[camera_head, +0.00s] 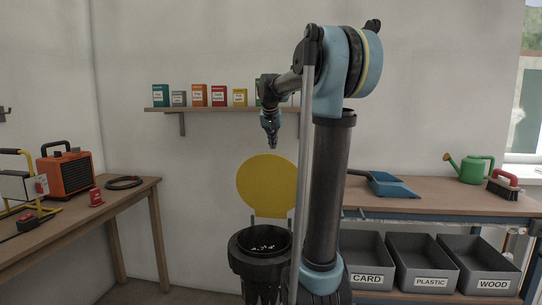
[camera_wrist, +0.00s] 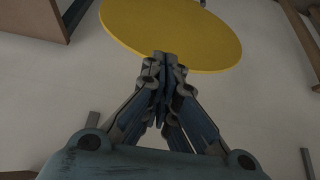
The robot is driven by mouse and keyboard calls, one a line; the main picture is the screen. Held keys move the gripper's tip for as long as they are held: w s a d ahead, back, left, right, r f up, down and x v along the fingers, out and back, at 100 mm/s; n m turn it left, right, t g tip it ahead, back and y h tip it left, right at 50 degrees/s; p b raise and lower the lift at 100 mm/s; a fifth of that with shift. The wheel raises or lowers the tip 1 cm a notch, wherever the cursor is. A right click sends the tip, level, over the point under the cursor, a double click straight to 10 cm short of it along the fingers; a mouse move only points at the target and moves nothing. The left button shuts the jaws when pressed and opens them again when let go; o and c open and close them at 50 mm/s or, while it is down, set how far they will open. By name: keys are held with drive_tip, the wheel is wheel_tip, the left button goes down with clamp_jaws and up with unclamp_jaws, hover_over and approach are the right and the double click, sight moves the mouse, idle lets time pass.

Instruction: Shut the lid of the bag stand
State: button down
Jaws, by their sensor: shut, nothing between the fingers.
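The bag stand (camera_head: 262,262) is a dark round holder with an open mouth, low in the middle of the head view; small pale bits show inside. Its round yellow lid (camera_head: 266,181) stands upright behind the mouth, open. My gripper (camera_head: 273,146) points down above the top edge of the lid, its fingers together and empty. In the wrist view the lid (camera_wrist: 180,30) lies just beyond the fingertips (camera_wrist: 164,58), which overlap its edge in the picture. I cannot tell whether they touch it. My arm hides what is right of the stand.
A wall shelf (camera_head: 205,109) with small colored boxes is behind my gripper. A workbench with grey bins labelled CARD (camera_head: 367,280), PLASTIC and WOOD stands at right. A table (camera_head: 75,208) with an orange heater (camera_head: 66,174) is at left. Bare wall surrounds the lid.

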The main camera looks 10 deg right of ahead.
drive_tip(key=w+r, duration=0.2)
drive_tip(key=w, duration=0.3)
drive_tip(key=x, duration=1)
drive_tip(key=shift+a, duration=0.2)
drive_tip(key=shift+f, duration=0.1)
